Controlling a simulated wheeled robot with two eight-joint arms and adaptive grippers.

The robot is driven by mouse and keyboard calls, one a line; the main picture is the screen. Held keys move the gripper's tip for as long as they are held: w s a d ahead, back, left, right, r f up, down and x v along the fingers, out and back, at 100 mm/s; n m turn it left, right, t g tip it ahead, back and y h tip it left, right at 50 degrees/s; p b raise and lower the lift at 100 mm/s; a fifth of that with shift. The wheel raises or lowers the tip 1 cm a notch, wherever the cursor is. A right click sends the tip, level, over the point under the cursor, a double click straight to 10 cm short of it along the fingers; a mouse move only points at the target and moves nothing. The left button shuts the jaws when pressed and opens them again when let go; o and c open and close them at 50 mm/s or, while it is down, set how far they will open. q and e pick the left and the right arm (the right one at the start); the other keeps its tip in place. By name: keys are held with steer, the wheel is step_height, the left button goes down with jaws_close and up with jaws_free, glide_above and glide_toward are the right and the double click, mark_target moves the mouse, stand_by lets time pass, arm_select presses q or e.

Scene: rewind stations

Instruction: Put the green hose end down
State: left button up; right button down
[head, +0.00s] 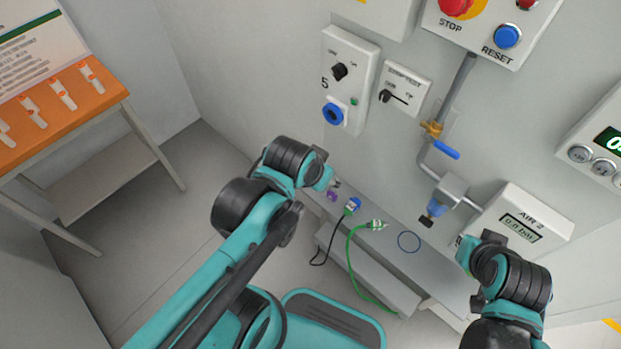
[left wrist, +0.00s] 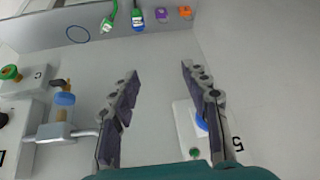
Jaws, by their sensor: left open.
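The green hose end (head: 377,224) rests on the grey shelf (head: 385,249) along the wall, with its green hose (head: 352,262) hanging over the front edge. It also shows at the top of the left wrist view (left wrist: 108,22). My left gripper (head: 336,185) is left of the hose end and apart from it. In the left wrist view its two fingers (left wrist: 161,70) are spread with nothing between them. My right arm is at the lower right near the AIR 2 box; its fingers are too hidden to tell their state.
A blue plug (head: 353,205) with a black cable and a purple piece (head: 332,196) sit beside the hose end. An orange piece (left wrist: 185,11) is farther along the shelf. A blue ring (head: 408,242) marks a bare shelf spot. A pipe with a blue-handled valve (head: 445,150) runs above.

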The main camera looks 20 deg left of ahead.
arm_select(q)
steer(key=shift+s+a+r+n+t, duration=0.1)
steer(key=shift+s+a+n+t, duration=0.15)
steer(key=shift+s+a+n, duration=0.3)
steer(key=shift+s+a+r+n+t, duration=0.1)
steer(key=shift+s+a+n+t, duration=0.2)
steer(key=shift+s, duration=0.4)
stand_by(0.4)
